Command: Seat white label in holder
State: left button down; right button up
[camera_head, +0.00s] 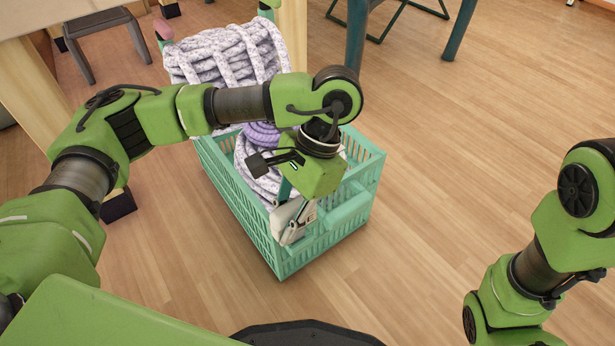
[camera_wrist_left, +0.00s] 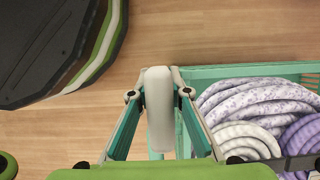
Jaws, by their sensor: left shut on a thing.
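My left gripper (camera_head: 293,222) points down at the near end of the green crate (camera_head: 228,187). It is shut on the white label, which shows as a pale upright strip (camera_wrist_left: 159,108) between the two fingers in the left wrist view. In the head view the white label is hard to tell apart from the pale fingertips. It is close to the crate's end wall. A raised green panel (camera_head: 347,207) on that wall may be the holder; the gripper partly covers this area. I cannot tell whether label and holder touch. My right gripper is out of view.
White speckled rope (camera_head: 215,55) and purple rope (camera_head: 262,134) coil in and above the crate; they also show in the left wrist view (camera_wrist_left: 255,105). A grey stool (camera_head: 100,30) and table legs stand behind. The wooden floor right of the crate is clear.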

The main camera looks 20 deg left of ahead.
pick_arm(q)
jog(key=shift+f+b, duration=0.8)
jog(key=shift+f, duration=0.15)
dwell(0.5)
jog(key=c, duration=1.8)
grip_release()
jog(key=shift+c, duration=1.1)
